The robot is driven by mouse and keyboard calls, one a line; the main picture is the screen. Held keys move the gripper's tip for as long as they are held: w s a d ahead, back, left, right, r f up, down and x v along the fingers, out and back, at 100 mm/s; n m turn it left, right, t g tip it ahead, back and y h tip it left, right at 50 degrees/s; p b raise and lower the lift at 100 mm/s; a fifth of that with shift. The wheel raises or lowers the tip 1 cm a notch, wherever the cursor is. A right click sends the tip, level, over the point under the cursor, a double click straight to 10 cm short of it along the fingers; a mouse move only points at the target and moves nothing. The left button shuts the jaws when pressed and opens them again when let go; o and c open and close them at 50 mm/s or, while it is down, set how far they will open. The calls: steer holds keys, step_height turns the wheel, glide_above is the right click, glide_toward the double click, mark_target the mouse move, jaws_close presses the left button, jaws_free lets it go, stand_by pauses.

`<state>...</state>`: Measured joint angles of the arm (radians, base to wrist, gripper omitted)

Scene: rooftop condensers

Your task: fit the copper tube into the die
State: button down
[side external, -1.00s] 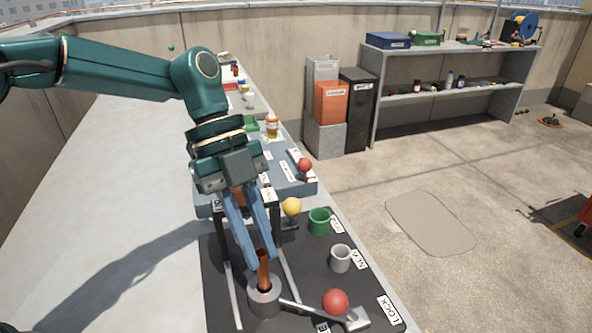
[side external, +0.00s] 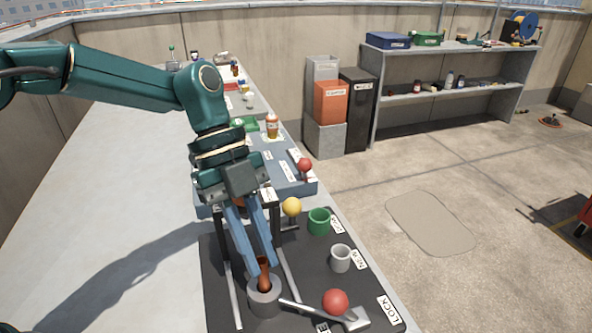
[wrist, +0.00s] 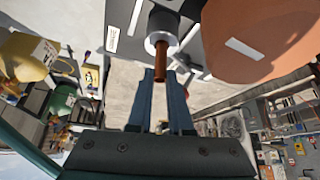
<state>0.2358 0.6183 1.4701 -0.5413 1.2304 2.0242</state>
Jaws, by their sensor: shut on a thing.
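The copper tube (side external: 264,270) stands close to upright, with its lower end inside the mouth of the grey round die (side external: 264,303) on the black mat. My gripper (side external: 261,266) points down over the die and is shut on the tube near its upper end. In the wrist view, the tube (wrist: 160,62) runs from between my fingertips (wrist: 160,78) to the die (wrist: 160,22). How deep the tube sits inside the die is hidden.
A lever with a red ball (side external: 336,301) lies right of the die, near the LOCK label (side external: 389,310). A grey cup (side external: 340,258), a green cup (side external: 319,221) and a yellow ball knob (side external: 291,207) stand farther back. The pale bench at left is clear.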

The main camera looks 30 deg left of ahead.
steer(key=shift+f, duration=1.55)
stand_by(0.4)
steer(key=c, duration=0.8)
jaws_free()
steer(key=shift+o, duration=0.2)
steer(key=shift+v, duration=2.55)
